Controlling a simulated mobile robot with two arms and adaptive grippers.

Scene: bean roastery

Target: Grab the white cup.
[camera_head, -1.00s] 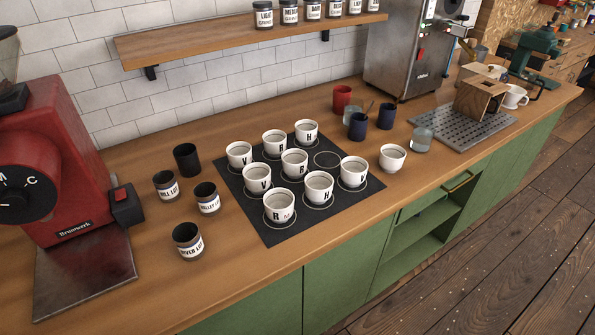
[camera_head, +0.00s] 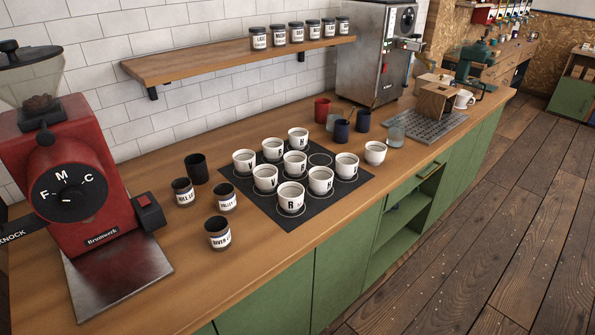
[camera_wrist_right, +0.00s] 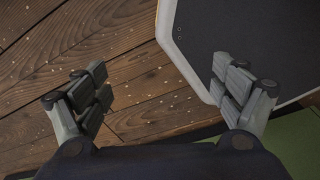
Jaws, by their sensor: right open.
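A plain white cup (camera_head: 375,153) stands upright on the wooden counter, just right of the black mat (camera_head: 258,204). Several white cups with black letters, such as the front one (camera_head: 290,199), stand on the mat in rows; one marked circle at its back right is empty. Another white cup (camera_head: 464,100) stands farther right, beside the wooden stand. My right gripper (camera_wrist_right: 158,82) shows only in the right wrist view, open and empty above the wooden floor, with no cup in that view. My left gripper is not in view.
Dark cups (camera_head: 342,131), a red cup (camera_head: 322,109) and a glass (camera_head: 396,135) stand near the plain white cup. Labelled dark jars (camera_head: 218,233) and a red grinder (camera_head: 75,185) are at left. The counter's front strip is clear.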

